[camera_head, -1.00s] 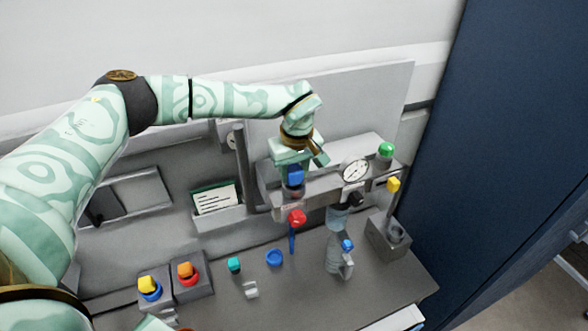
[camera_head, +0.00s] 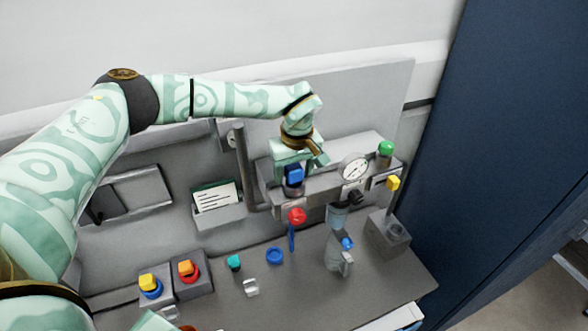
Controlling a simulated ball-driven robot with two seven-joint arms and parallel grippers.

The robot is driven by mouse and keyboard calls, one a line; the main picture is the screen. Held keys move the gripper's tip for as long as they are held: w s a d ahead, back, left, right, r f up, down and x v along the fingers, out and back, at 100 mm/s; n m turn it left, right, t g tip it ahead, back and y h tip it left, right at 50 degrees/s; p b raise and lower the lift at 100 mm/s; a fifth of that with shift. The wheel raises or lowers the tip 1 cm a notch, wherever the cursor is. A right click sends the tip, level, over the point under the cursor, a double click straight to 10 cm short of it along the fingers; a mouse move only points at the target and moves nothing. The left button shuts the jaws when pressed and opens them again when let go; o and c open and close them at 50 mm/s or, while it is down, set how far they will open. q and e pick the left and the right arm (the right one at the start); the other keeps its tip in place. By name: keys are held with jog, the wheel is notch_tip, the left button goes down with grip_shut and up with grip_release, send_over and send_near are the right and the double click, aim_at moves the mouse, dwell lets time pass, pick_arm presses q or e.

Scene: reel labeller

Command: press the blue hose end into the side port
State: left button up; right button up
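My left gripper (camera_head: 293,162) is at the grey wall-side unit, pointing down. A blue block (camera_head: 294,173) with a grey round part under it shows right at its fingertips. I cannot tell whether the fingers are closed on this block or only beside it, nor whether it is the hose end. Another small blue piece (camera_head: 347,243) sits on a grey fitting (camera_head: 340,258) standing on the bench, apart from the gripper. The side port cannot be made out.
The unit carries a dial gauge (camera_head: 354,168) and a green knob (camera_head: 385,148). A red-topped lever (camera_head: 297,216) stands in front of it. A grey block (camera_head: 388,235) with a yellow-topped rod is at right.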

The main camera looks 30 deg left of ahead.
pick_arm(q)
notch_tip(320, 180, up, 16)
jog(key=s+d+b, duration=0.1)
jog(key=b, duration=0.2)
jog(key=shift+d+r, duration=0.15)
jog(key=shift+d, duration=0.1)
jog(key=shift+s, duration=0.15)
dwell(0.4)
